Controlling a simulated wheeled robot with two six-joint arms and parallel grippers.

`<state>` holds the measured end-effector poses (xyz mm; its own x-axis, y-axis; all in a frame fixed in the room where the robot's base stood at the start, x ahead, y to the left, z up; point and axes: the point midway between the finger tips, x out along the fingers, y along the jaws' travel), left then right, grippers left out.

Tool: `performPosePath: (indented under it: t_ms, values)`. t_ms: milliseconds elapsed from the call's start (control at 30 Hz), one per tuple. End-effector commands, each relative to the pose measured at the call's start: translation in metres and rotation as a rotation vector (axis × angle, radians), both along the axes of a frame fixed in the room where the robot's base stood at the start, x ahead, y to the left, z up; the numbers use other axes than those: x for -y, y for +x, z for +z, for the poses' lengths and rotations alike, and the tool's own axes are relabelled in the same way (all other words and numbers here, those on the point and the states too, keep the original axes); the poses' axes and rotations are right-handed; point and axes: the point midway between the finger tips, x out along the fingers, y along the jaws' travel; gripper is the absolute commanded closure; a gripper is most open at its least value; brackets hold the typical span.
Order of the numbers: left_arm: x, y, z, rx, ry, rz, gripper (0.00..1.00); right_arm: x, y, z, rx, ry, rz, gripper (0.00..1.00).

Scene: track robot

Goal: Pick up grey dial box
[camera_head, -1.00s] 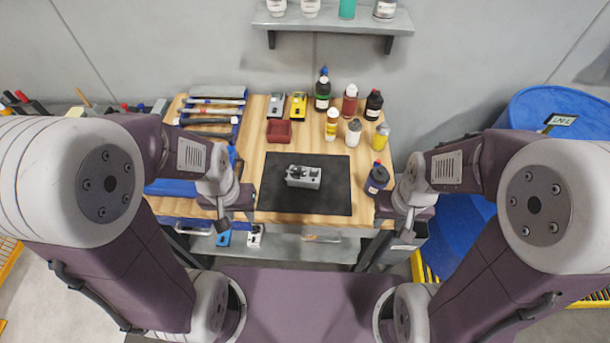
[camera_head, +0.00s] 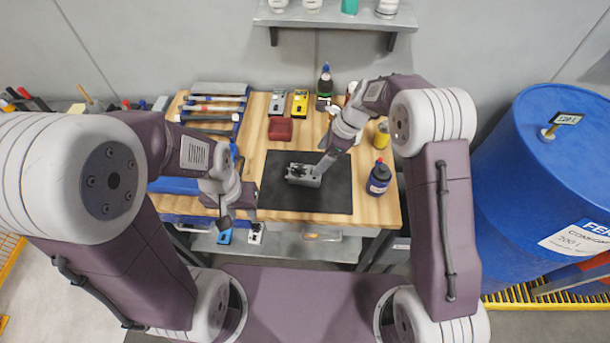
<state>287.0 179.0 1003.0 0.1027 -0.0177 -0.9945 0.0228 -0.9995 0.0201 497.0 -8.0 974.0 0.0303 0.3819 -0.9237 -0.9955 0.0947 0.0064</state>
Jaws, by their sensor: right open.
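The grey dial box (camera_head: 298,176), with a dark dial on top, lies on the black mat (camera_head: 300,201) on the wooden workbench. My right gripper (camera_head: 317,172) is open at the box's right end, reaching down from the upper right. Its fingers are small and overlap the box in the picture, so I cannot tell whether they touch it or sit around it. My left gripper (camera_head: 226,219) hangs at the bench's front left, apart from the box. I cannot tell whether its jaws are apart.
A red tray (camera_head: 280,129), a grey device (camera_head: 277,102) and a yellow device (camera_head: 300,103) stand behind the mat. A dark bottle (camera_head: 379,178) stands right of it. More bottles are partly hidden behind my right arm. A blue drum (camera_head: 550,200) stands at the right.

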Motion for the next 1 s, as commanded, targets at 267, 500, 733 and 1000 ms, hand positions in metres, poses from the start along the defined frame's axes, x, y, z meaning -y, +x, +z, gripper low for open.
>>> performPosePath:
  t_ms: [267,500,733,1000]
  values:
    - [0.000,0.000,0.003,0.000,0.000,0.000,0.64,-0.009,0.000,-0.024,0.001,-0.001,0.002,0.20]
    - [0.000,0.000,0.005,0.000,0.000,0.000,0.64,-0.013,0.000,-0.044,0.002,-0.001,0.001,0.20]
    - [0.000,0.000,0.009,0.000,0.000,0.000,0.64,-0.019,0.000,-0.082,0.004,-0.001,0.003,0.20]
    - [0.000,0.000,0.009,0.000,0.000,0.000,0.64,-0.021,0.001,-0.088,0.006,-0.002,0.002,0.20]
